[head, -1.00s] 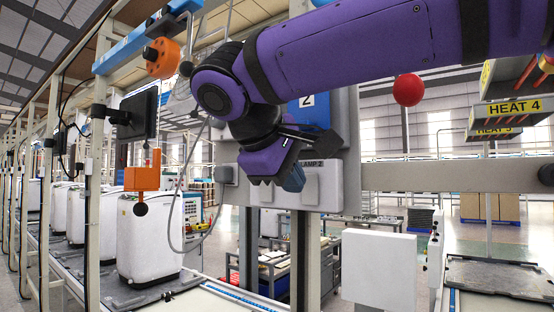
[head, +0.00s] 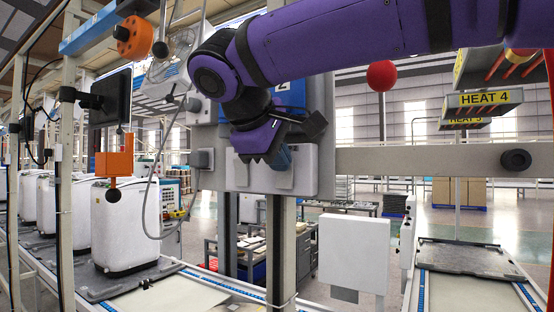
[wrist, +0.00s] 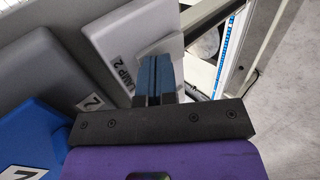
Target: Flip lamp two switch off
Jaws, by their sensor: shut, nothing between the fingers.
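The lamp 2 switch box (wrist: 118,42) is a light grey box on a grey panel, with "LAMP 2" readable in the wrist view. In the head view the box (head: 306,160) is partly behind my gripper. A pale raised switch plate (wrist: 163,46) on its face is partly covered by my fingers in the wrist view. My gripper (wrist: 152,80) has blue fingers that are shut and empty, in front of the plate. In the head view my gripper (head: 281,158) overlaps the box face. I cannot tell whether the fingertips touch the switch or which way it is set.
A blue box marked 2 (head: 291,95) sits above the switch box, close to my wrist. A grey post (head: 281,240) stands below the panel. A horizontal grey beam (head: 420,160) runs right. A red ball (head: 381,75) and a HEAT 4 sign (head: 485,98) are at right.

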